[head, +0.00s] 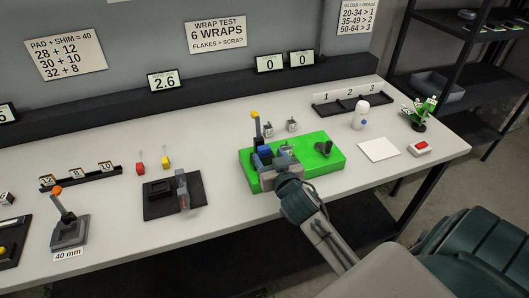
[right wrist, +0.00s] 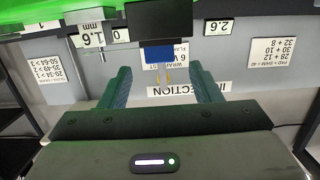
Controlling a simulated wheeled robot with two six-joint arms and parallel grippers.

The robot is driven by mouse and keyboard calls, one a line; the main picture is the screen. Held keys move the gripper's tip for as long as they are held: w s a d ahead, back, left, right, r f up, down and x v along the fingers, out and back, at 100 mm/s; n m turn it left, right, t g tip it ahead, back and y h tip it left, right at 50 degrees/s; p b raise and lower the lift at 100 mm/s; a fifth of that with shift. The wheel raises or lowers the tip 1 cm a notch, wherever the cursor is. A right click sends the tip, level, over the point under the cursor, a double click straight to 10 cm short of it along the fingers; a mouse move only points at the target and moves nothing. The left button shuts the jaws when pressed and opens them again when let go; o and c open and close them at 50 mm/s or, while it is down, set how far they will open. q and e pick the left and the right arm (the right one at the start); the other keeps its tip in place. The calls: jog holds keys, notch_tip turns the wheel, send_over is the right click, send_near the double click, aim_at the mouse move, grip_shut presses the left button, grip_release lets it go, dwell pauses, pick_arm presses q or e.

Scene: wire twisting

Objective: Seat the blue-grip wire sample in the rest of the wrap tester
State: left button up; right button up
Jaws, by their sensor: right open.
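The wrap tester stands on a bright green base (head: 318,152) in the middle of the bench, with a yellow-topped lever (head: 254,125) at its back left. My right gripper (head: 278,158) is at the tester's front and hides part of it. A black block (right wrist: 158,20) is against the blue grip. Whether the grip sits fully in the rest cannot be told. My left gripper is out of view.
Left of the tester are a black fixture (head: 160,198), a red-headed piece (head: 139,167) and a yellow-headed piece (head: 165,161). To the right are a white bottle (head: 360,115), a white pad (head: 379,149) and a red button box (head: 419,149). The bench front is mostly clear.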

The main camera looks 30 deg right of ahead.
jog(key=shift+b+v, duration=0.35)
jog(key=shift+v, duration=1.45)
